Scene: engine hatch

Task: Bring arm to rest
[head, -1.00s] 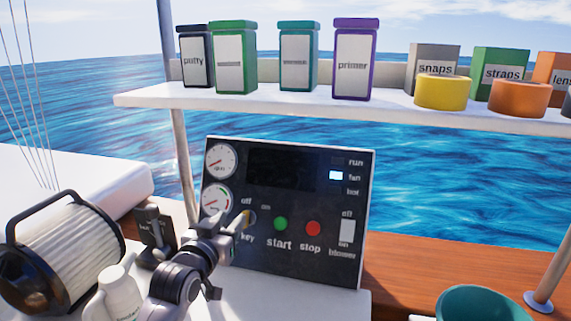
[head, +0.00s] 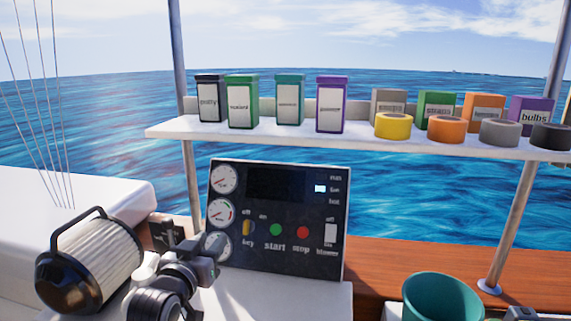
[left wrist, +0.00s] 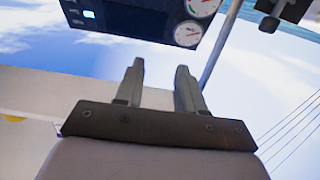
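My left gripper shows in the head view (head: 212,252) in front of the lower left of the black control panel (head: 290,262). It is clear of the yellow key switch (head: 247,228). In the left wrist view the two fingers of my left gripper (left wrist: 160,78) stand apart with nothing between them. The panel (left wrist: 140,12) shows beyond them at the top. A small grey and black part at the bottom right edge of the head view may belong to my right arm; its fingers cannot be made out.
A filter (head: 108,262) with a black handle lies left of my left arm. A teal bucket (head: 440,300) stands at bottom right. A white shelf (head: 350,137) with boxes and tape rolls spans above the panel. The wooden deck (head: 390,262) right of the panel is largely clear.

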